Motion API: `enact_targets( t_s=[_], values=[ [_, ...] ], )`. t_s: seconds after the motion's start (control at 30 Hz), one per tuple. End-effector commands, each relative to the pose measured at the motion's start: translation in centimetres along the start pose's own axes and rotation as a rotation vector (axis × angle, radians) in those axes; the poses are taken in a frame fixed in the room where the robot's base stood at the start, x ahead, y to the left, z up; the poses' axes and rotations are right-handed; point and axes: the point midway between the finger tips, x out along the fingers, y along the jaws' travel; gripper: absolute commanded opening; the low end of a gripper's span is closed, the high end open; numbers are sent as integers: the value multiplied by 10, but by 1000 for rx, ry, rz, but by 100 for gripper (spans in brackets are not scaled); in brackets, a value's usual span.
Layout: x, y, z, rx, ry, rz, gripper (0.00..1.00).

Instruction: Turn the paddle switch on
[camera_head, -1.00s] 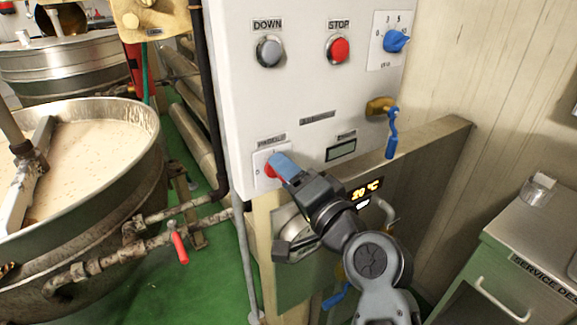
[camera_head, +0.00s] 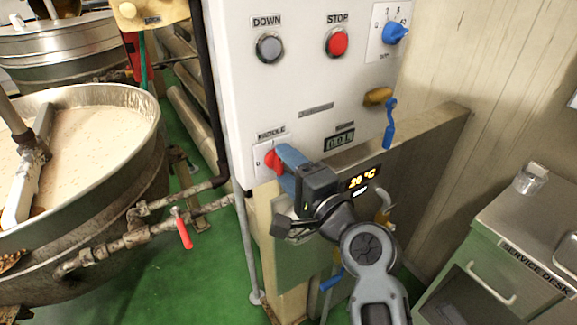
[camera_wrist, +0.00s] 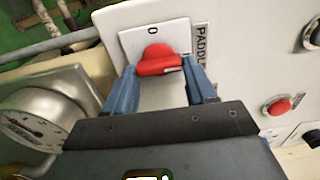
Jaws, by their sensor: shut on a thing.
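The paddle switch is a red knob (camera_head: 272,160) on a small white plate at the lower left of the white control panel (camera_head: 300,85). My gripper (camera_head: 284,160) has blue fingers and is at the knob, coming from the lower right. In the wrist view the red knob (camera_wrist: 158,60) sits between the two blue fingertips (camera_wrist: 160,70), which are shut on it. A "0" mark shows on the plate beyond the knob there. The fingers hide part of the plate in the head view. A small display (camera_head: 339,139) on the panel shows dark digits.
A grey DOWN button (camera_head: 269,47), a red STOP button (camera_head: 337,43) and a blue selector knob (camera_head: 395,33) are above. A blue-handled valve (camera_head: 390,125) is at the right. A kettle (camera_head: 90,200) stands left, a service desk (camera_head: 510,240) right.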

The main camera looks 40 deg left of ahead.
Motion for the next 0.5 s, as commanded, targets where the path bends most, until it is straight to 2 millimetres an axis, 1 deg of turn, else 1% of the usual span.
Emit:
enact_targets(
  t_s=[0.2, 0.23, 0.5],
  values=[
    [-1, 1, -1, 3, 3, 1, 25],
    [-1, 1, -1, 3, 3, 1, 56],
    [0, 1, -1, 1, 1, 0, 81]
  ],
)
